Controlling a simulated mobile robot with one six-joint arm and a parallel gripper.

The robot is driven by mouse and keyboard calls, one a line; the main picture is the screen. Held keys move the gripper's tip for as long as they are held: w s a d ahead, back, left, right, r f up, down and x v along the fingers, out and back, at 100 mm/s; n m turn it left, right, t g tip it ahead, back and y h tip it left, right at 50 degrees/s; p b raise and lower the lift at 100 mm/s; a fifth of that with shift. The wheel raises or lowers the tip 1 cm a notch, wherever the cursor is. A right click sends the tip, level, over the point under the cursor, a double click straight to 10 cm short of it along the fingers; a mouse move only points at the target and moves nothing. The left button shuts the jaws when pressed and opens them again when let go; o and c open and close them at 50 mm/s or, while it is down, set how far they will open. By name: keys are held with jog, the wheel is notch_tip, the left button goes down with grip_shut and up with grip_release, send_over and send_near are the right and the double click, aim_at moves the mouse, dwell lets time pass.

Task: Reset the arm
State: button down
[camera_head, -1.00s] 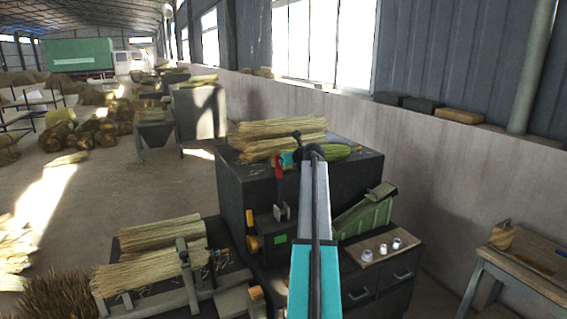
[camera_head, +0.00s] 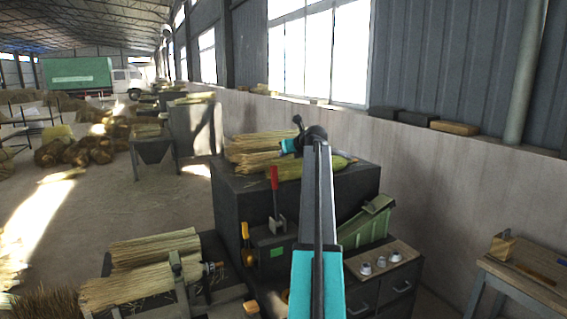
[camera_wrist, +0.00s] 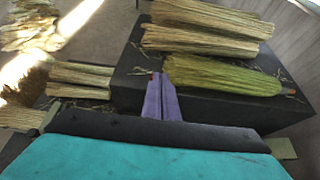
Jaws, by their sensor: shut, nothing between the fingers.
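My arm reaches forward over the dark machine cabinet (camera_head: 240,208), its teal and grey links rising up the middle of the head view. In the wrist view, the two purple fingers of my gripper (camera_wrist: 161,95) lie together, shut and empty. Below them is the dark cabinet top, left of a greenish straw bundle (camera_wrist: 215,77). This bundle also shows in the head view (camera_head: 300,170), partly behind my arm. In the head view, the fingers cannot be made out behind my wrist.
Pale straw bundles (camera_head: 255,152) lie on the cabinet top. A red lever (camera_head: 274,178) stands upright on its front, left of my arm. A green chute (camera_head: 366,222) is to the right. More straw lies on a rack (camera_head: 186,289) at lower left. A wooden table (camera_head: 530,285) stands at right.

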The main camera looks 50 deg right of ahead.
jog(key=shift+r, duration=0.3)
dwell(0.4)
